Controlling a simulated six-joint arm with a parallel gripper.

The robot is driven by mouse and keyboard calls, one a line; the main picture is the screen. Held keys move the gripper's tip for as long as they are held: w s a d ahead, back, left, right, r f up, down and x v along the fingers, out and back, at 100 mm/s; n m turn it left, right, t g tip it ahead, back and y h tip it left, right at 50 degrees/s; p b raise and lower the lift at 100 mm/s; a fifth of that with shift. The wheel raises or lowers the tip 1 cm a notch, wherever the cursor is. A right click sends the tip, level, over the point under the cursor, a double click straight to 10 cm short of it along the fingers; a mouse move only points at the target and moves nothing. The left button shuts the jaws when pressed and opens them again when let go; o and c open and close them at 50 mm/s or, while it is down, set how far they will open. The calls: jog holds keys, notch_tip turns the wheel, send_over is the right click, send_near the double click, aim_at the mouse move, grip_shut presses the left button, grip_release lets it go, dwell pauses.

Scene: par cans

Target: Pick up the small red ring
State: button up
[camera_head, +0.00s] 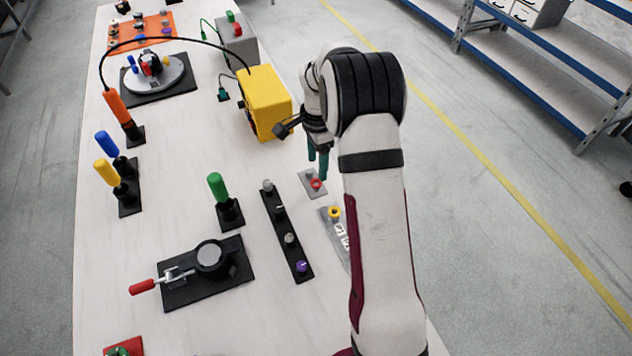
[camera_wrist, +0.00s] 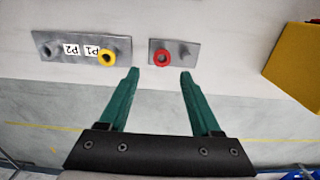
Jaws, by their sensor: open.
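The small red ring (camera_head: 316,184) is on a small grey plate (camera_head: 308,176) near the right edge of the table. In the wrist view the red ring (camera_wrist: 162,58) sits at the left end of its plate (camera_wrist: 190,44), and a bare peg shows to its right. My gripper (camera_head: 318,166) has green fingers and is just above the ring in the head view. In the wrist view my gripper (camera_wrist: 159,74) is open and empty, with the ring beyond the gap between the fingertips. No contact with the ring shows.
A yellow ring (camera_wrist: 107,58) sits on a longer grey plate (camera_wrist: 70,47) labelled P1 and P2, close by the left finger. A yellow box (camera_head: 267,102) stands near the plates. A black strip with knobs (camera_head: 288,238) lies left of them. The table's edge is close.

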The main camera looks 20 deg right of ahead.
aim_at(316, 183)
jog(key=f, duration=0.5)
jog(key=shift+w+a+f, duration=0.1)
jog(key=shift+w+f, duration=0.1)
jog(key=shift+f, duration=0.2)
jog(key=shift+c, duration=0.3)
grip_shut()
